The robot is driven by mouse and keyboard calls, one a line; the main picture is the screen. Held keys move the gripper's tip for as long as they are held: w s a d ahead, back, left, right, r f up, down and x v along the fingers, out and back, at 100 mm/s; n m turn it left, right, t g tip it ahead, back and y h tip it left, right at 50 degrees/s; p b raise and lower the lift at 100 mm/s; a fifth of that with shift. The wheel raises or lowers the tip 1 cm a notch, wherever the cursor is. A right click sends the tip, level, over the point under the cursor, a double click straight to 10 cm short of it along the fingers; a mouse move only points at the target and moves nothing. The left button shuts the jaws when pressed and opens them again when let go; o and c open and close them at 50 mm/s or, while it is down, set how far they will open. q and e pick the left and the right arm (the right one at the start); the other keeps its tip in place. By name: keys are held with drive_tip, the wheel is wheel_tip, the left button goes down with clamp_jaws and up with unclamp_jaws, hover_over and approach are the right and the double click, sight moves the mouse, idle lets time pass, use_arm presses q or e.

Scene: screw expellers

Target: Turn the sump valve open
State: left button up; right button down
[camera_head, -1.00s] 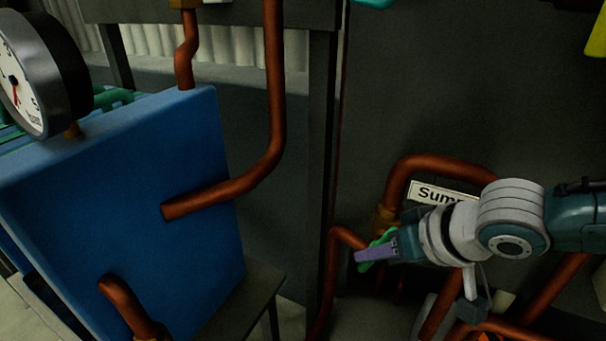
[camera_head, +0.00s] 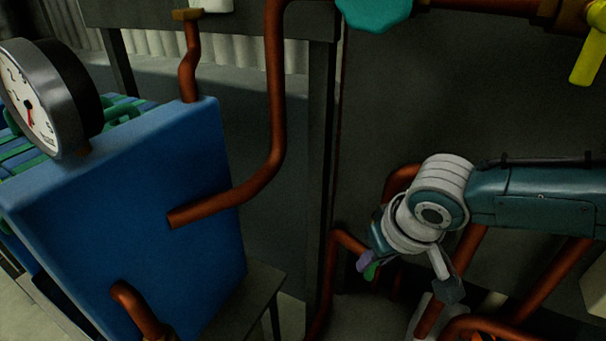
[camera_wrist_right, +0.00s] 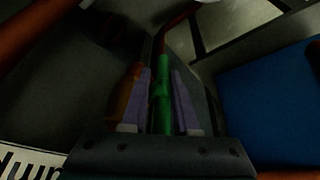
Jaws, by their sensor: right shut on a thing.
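The sump valve's green handle (camera_head: 371,270) is low in the head view, mostly hidden by my right gripper (camera_head: 367,264). In the right wrist view, the green handle (camera_wrist_right: 162,95) runs lengthwise between the two purple fingers of my right gripper (camera_wrist_right: 156,100), which is shut on it. In the head view the fingers point down and to the left. The white sump label (camera_wrist_right: 30,165) shows partly at the lower left of the wrist view; my arm covers it in the head view. My left gripper is not in view.
Copper pipes (camera_head: 550,285) run close around my right arm. A blue panel (camera_head: 130,200) with a dial gauge (camera_head: 45,100) stands at left. A yellow handle (camera_head: 585,60) and a teal part (camera_head: 375,12) are above. The dark wall between is clear.

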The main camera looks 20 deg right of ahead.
drive_tip(key=shift+w+d, duration=0.1)
drive_tip(key=c, duration=1.1)
unclamp_jaws()
drive_tip(key=o, duration=0.3)
drive_tip(key=shift+w+r, duration=0.1)
drive_tip(key=shift+w, duration=0.05)
drive_tip(key=shift+o, duration=0.7)
drive_tip(key=p+v, duration=0.4)
drive_tip(key=v, duration=0.6)
drive_tip(key=shift+p, duration=0.35)
